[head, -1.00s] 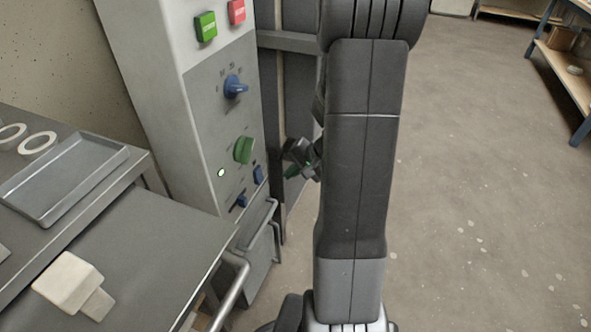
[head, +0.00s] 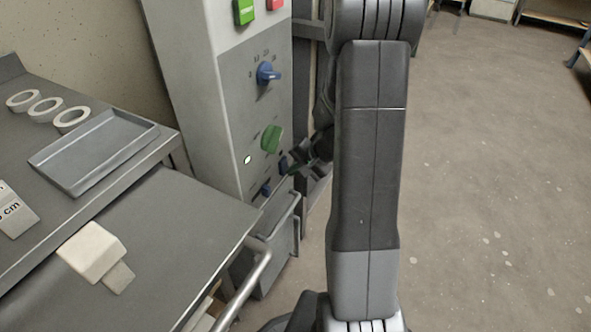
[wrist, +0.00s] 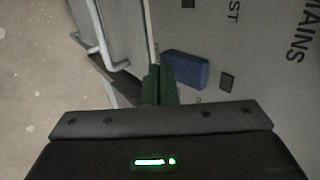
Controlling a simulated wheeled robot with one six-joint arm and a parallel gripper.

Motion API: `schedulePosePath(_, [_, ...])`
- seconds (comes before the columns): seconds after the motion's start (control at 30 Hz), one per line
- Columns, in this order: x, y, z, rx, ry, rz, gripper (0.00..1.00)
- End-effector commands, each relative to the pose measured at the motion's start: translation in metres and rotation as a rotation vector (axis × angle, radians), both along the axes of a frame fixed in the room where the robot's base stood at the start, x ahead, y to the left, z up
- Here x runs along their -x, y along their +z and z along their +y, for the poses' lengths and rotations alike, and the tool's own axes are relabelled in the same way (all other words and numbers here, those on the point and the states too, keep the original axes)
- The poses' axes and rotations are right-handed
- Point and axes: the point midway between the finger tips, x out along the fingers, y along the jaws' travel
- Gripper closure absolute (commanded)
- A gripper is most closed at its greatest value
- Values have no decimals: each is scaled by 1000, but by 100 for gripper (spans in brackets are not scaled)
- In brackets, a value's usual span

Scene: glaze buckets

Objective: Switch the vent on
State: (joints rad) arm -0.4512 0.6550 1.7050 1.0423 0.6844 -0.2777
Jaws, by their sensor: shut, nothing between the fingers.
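The grey control panel (head: 232,105) carries a blue knob (head: 268,74), a green knob (head: 271,138) and two small blue switches low down, an upper right one (head: 283,165) and a lower left one (head: 265,189). In the wrist view a blue switch (wrist: 185,69) is close beside my gripper (wrist: 158,72), with a small dark square (wrist: 227,81) next to it. My gripper's green fingers are shut and empty. In the head view my gripper (head: 293,170) is at the upper right switch. I cannot tell whether they touch. The vent's label is not readable.
A lit lamp (head: 247,160) is left of the green knob. Green (head: 244,11) and red (head: 276,3) buttons sit above. A metal rail (head: 245,290) and a bench with a tray (head: 95,150) stand to the left. Open floor (head: 490,200) is on the right.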

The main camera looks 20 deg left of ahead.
Motion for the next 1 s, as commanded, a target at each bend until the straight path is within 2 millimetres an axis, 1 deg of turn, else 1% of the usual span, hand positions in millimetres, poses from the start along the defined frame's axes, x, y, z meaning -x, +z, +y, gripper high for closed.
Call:
schedulePosePath(0.27, [-1,-10,4,-62,-2,-6,100])
schedulePosePath(0.3, [-1,-4,4,-62,-1,-5,100])
schedulePosePath(0.57, [-1,-2,4,-60,-1,-4,100])
schedulePosePath(0.87, [-1,12,4,-59,-1,-4,100])
schedulePosePath(1.0, [-1,13,4,-59,-1,-4,100])
